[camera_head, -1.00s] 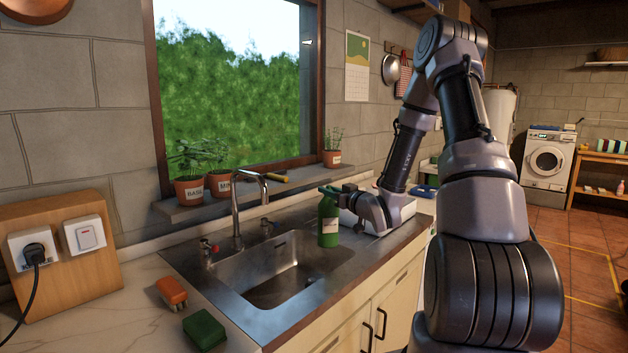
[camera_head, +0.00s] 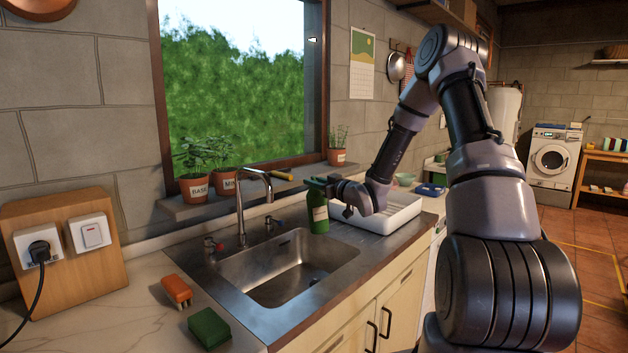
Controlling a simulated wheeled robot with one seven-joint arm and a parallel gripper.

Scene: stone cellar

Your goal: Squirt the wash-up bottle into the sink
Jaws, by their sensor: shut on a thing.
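The green wash-up bottle (camera_head: 318,214) with a pale label is near the right edge of the sink basin, tilted slightly. My gripper (camera_head: 326,186) reaches in from the right and is shut on the upper part of the bottle. The fingers are small in the picture and partly merge with the bottle's top. The metal sink (camera_head: 290,284) is set in the counter, its basin empty apart from a dark drain. The bottle's base appears at the basin's back right rim; I cannot tell its exact height above it.
A tall tap (camera_head: 241,205) curves over the basin's back left. An orange brush (camera_head: 176,290) and a green sponge (camera_head: 209,328) lie on the front left counter. Potted herbs (camera_head: 195,188) line the sill.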

